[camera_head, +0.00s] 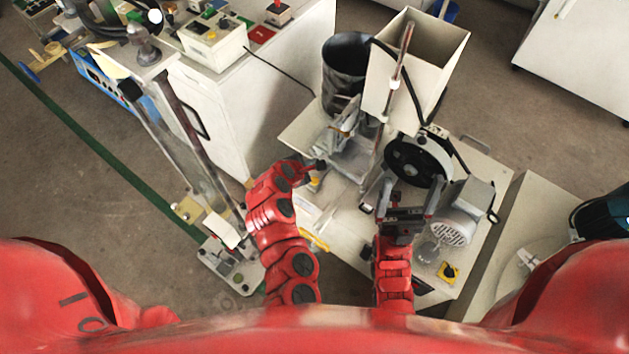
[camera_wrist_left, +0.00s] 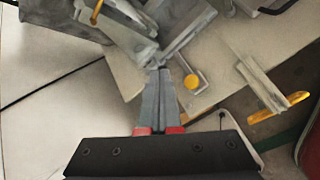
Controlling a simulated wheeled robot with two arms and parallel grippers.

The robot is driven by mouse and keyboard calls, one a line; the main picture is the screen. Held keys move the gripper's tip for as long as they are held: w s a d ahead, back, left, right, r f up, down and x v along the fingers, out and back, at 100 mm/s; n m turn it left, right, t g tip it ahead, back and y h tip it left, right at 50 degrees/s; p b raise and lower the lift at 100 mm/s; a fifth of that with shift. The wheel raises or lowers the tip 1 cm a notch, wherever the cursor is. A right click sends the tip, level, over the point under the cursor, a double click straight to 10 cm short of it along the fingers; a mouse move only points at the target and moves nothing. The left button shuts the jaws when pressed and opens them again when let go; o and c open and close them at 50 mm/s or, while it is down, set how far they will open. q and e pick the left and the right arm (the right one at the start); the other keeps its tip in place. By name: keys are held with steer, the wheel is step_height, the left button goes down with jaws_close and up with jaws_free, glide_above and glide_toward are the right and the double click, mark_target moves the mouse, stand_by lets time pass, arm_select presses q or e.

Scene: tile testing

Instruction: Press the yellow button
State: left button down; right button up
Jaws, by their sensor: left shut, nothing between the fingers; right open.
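The yellow button (camera_wrist_left: 191,81) is a small round disc on a light base in the left wrist view. It lies just right of the left gripper's fingertips (camera_wrist_left: 161,72), which are closed together with nothing between them. I cannot tell whether they touch it. In the head view my left gripper (camera_head: 320,166) is small and partly hidden by its wrist, and a bit of the yellow button (camera_head: 314,184) shows just below it. My right gripper (camera_head: 408,202) is open and empty in front of the machine's black wheel (camera_head: 418,160).
A yellow-handled tool (camera_wrist_left: 276,107) lies right of the button in the left wrist view. A grey motor (camera_head: 462,213) and a yellow plate with a black knob (camera_head: 449,272) are at the right. A metal hopper (camera_head: 440,40) and dark bucket (camera_head: 347,62) stand behind the grippers.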

arm_select(q)
steer(key=b, duration=0.5)
glide_above(312, 183)
step_height(312, 183, down, 6)
steer(key=shift+r, duration=0.2)
steer(key=shift+f, duration=0.85)
steer(key=shift+f, duration=0.15)
stand_by(0.6)
steer(key=shift+f+b, duration=0.3)
steer(key=shift+b, duration=0.05)
